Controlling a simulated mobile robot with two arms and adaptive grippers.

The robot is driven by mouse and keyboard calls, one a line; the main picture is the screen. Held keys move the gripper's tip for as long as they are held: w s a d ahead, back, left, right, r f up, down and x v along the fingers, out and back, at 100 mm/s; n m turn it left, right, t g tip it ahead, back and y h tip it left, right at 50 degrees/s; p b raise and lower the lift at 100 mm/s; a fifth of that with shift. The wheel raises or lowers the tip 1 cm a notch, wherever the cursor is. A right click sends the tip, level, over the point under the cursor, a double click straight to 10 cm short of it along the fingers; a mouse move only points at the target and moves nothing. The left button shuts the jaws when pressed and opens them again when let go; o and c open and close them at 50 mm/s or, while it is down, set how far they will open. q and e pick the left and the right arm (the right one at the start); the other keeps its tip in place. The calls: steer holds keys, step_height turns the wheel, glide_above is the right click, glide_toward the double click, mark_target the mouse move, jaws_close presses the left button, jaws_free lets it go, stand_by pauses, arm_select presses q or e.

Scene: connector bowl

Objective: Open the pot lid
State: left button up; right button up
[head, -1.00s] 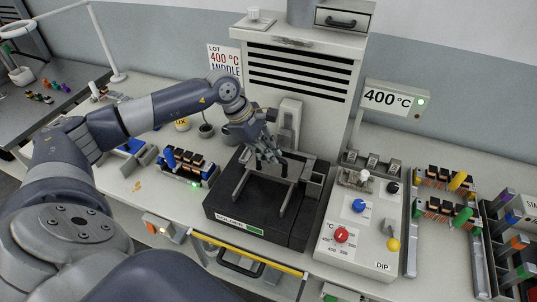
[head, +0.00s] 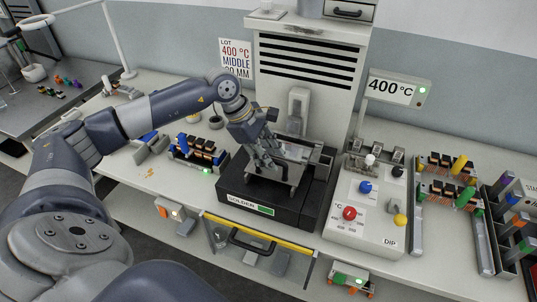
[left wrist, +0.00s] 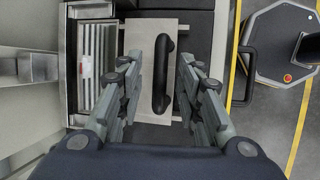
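The black solder pot (head: 262,208), with a "SOLDER" label on its front, stands on the bench. A flat pale lid plate (left wrist: 143,28) with a black bar handle (left wrist: 161,75) shows in the left wrist view. A shiny slatted-looking surface (left wrist: 91,45) lies beside the plate; it also shows as a bright area (head: 297,152) in the head view. My left gripper (head: 270,166) is low over the pot. Its fingers (left wrist: 158,85) are open, one on each side of the handle, with gaps visible. The arm and fingers hide part of the lid in the head view. My right gripper is not in view.
A tall vented cabinet (head: 303,65) stands behind the pot. A control box (head: 365,205) with coloured knobs is close at its right. A circuit board (head: 198,150) stands at its left.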

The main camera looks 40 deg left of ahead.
arm_select(q)
steer(key=shift+r, duration=0.15)
steer(key=v, duration=1.1)
steer(key=shift+s+r, duration=0.15)
steer(key=shift+r, duration=0.15)
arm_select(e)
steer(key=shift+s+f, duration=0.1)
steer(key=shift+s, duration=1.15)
arm_select(q)
steer(key=shift+a, duration=0.1)
